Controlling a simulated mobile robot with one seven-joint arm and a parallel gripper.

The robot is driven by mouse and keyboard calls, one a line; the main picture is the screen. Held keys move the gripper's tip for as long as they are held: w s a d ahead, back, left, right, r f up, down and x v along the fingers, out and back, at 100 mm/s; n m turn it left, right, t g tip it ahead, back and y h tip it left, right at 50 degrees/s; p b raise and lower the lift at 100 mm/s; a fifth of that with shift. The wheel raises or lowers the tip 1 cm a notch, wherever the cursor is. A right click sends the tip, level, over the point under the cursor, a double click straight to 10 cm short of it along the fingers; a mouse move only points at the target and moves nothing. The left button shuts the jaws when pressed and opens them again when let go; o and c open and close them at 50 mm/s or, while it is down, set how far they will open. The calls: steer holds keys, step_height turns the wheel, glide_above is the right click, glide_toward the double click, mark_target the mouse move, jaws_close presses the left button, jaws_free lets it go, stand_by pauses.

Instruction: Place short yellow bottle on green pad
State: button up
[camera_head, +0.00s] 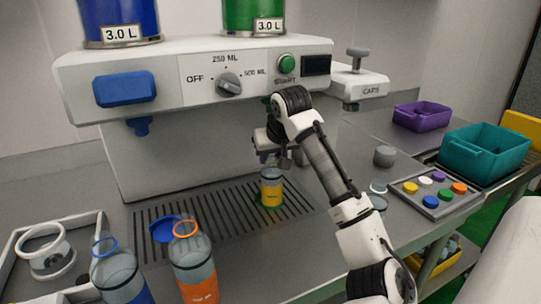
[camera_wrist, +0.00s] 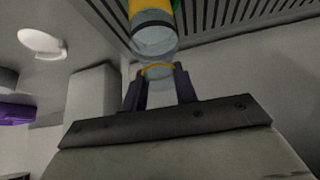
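The short yellow bottle (camera_head: 271,188) stands upright at the green pad (camera_head: 266,206) on the slotted grate under the dispenser. It is clear at the top and yellow below. In the head view the pad shows only as a green edge around the bottle's base; I cannot tell if the base touches it. My gripper (camera_head: 270,163) is right above the bottle. In the wrist view, the dark fingers of my gripper (camera_wrist: 159,74) are on both sides of the yellow-ringed neck of the bottle (camera_wrist: 153,38) and appear closed on it.
The dispenser (camera_head: 200,80) stands behind the grate (camera_head: 155,220). A blue bottle (camera_head: 117,272) and an orange bottle (camera_head: 193,265) stand at the front left. A cap tray (camera_head: 432,207), a teal bin (camera_head: 484,158) and a purple bin (camera_head: 422,117) are at the right.

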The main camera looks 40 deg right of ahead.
steer(key=o, duration=0.4)
steer(key=shift+b+v, duration=0.45)
steer(key=shift+v, duration=3.35)
steer(key=shift+w, duration=0.1)
